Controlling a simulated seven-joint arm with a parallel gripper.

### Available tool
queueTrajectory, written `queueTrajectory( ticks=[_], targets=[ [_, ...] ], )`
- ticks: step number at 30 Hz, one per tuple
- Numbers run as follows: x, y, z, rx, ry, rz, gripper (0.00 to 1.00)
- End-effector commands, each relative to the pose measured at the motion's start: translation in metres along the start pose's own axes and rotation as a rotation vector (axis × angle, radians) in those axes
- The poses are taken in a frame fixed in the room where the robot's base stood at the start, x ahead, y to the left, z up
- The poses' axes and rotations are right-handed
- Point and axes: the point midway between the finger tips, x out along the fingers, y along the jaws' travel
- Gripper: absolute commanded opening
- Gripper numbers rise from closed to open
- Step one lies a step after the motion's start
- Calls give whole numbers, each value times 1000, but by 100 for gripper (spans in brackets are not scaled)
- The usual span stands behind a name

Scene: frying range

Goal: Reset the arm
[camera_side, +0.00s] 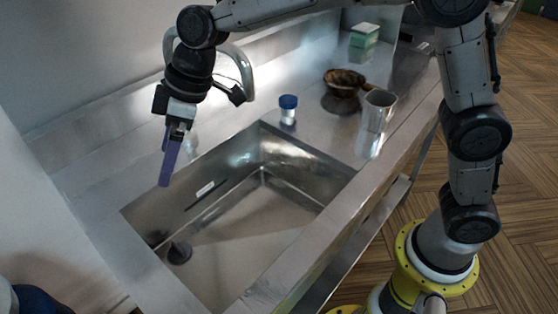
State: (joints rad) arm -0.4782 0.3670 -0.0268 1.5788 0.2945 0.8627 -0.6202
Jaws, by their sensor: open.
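My gripper (170,155) hangs from my arm at the upper left, with its purple fingers pointing down. It is in the air over the left edge of the sink (260,214). It is open; nothing shows between its fingers. From this side the fingers overlap, so the gap between them is hard to see. The arm arches across the top of the picture from its yellow base at the lower right.
A steel counter (105,208) surrounds the sink. A curved faucet (240,65) stands behind the gripper. A blue-capped jar (288,110), a metal cup (378,110), a dark brown bowl-like object (344,80) and a green-and-white box (364,36) stand behind and right of the sink.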

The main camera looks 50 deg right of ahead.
Motion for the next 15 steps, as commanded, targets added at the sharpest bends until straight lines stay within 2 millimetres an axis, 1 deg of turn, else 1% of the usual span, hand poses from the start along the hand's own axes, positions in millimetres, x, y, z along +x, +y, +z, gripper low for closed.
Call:
queueTrajectory(
  ticks=[1, 3, 6, 9, 11, 14, 15],
  targets=[
    [-25, 0, 11, 53, 25, 17, 100],
    [-51, -2, 27, 123, 52, 37, 100],
    [-82, -6, 51, 218, 86, 61, 100],
    [-107, -12, 75, 303, 120, 83, 100],
    [-120, -16, 90, 354, 140, 96, 100],
    [-140, -25, 117, 442, 176, 117, 100],
    [-147, -29, 130, 479, 190, 127, 100]
  ],
)
